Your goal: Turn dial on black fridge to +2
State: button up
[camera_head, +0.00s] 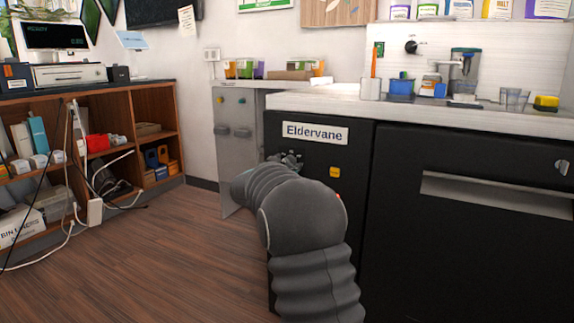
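A black appliance front (345,225) with a white "Eldervane" label (315,133) stands under the counter; it appears to be the black fridge. A small yellow square part (335,172) sits on it below the label. My gripper (287,159) is at the upper left of this front, just below the label, at the far end of my grey arm. Only a little of the gripper shows past the arm, so its fingers and any contact are unclear. No dial with readable marks shows on this front; one may be hidden behind my gripper.
A black unit (470,245) with a recessed handle and small round knob (563,167) stands at the right. A grey cabinet (236,140) stands behind at the left. The counter (420,111) holds cups and containers. Wooden shelves stand far left; the floor between is clear.

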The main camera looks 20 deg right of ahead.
jog(key=c, duration=1.1)
jog(key=shift+m, duration=0.4)
jog(key=m+b, duration=0.1)
jog(key=m, duration=0.2)
jog(key=shift+m, duration=0.4)
jog(key=m+b, duration=0.2)
jog(key=m, duration=0.3)
jog(key=shift+f+m+b, duration=0.1)
jog(key=shift+m+b, duration=0.2)
jog(key=shift+b, duration=0.1)
jog(key=m+b, duration=0.1)
jog(key=m, duration=0.8)
jog(key=shift+m, duration=0.4)
